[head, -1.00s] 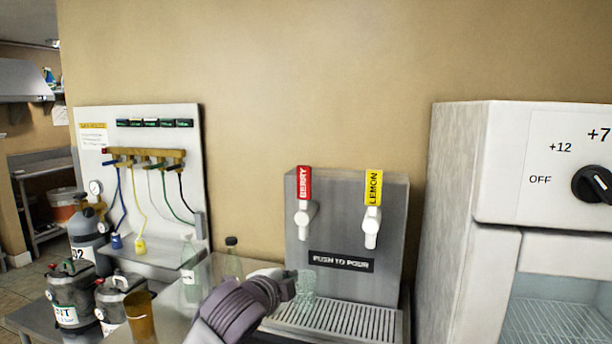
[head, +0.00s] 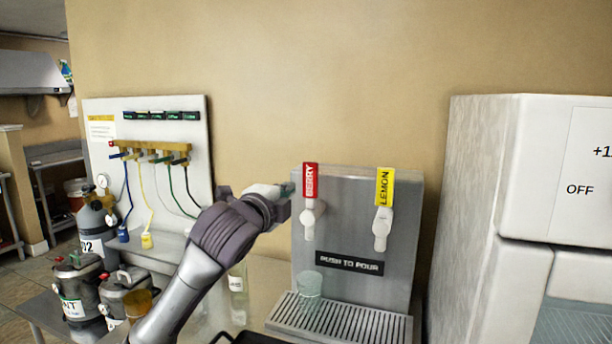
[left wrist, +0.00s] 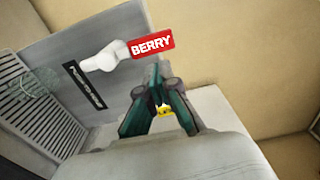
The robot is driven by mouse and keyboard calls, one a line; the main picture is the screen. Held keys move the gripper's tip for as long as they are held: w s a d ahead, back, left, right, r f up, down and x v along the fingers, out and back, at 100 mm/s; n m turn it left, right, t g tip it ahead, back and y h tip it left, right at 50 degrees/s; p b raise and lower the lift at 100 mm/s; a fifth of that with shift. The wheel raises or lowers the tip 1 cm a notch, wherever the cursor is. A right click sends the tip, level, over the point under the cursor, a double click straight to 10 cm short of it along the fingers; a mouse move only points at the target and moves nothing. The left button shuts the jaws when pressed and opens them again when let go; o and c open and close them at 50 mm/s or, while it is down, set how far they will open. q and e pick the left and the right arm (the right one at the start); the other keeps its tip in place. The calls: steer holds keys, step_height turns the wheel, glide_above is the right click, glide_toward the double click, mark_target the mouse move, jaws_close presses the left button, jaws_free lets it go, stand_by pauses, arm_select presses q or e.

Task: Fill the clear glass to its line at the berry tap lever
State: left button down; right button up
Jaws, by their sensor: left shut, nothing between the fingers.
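The clear glass (head: 309,285) stands upright on the drip tray (head: 345,318) below the berry tap (head: 311,218). It also shows in the left wrist view (left wrist: 35,88). I see no drink in it and cannot make out its line. The red berry lever (head: 310,180) stands upright above its white spout; it shows in the left wrist view (left wrist: 152,44) just beyond my fingertips. My left gripper (head: 287,190) is shut and empty, beside the left side of the berry lever. Whether it touches the lever I cannot tell. My right gripper is out of view.
The yellow lemon lever (head: 384,187) is right of the berry one, above a "push to pour" label (head: 349,263). A bottle (head: 237,281) stands left of the dispenser, an amber cup (head: 138,303) farther left near metal kegs (head: 78,288). A white machine (head: 480,190) is at right.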

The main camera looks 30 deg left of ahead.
mark_target(310, 169)
arm_select(q)
steer(key=p+x, duration=0.3)
steer(key=x, duration=0.8)
steer(key=shift+w+d+r, duration=0.1)
steer(key=shift+w, duration=0.45)
steer(key=shift+p, duration=0.3)
steer(key=w+p, duration=0.1)
steer(key=p, duration=0.3)
steer(key=w+a+r+g+p, duration=0.1)
steer(key=p, duration=0.3)
steer(key=shift+w+r, duration=0.1)
steer(key=shift+w, duration=0.3)
steer(key=shift+w+p, duration=0.3)
steer(key=shift+p, duration=0.15)
steer(key=shift+w+a+f, duration=0.15)
steer(key=shift+w+f, duration=0.15)
steer(key=shift+f, duration=0.1)
stand_by(2.2)
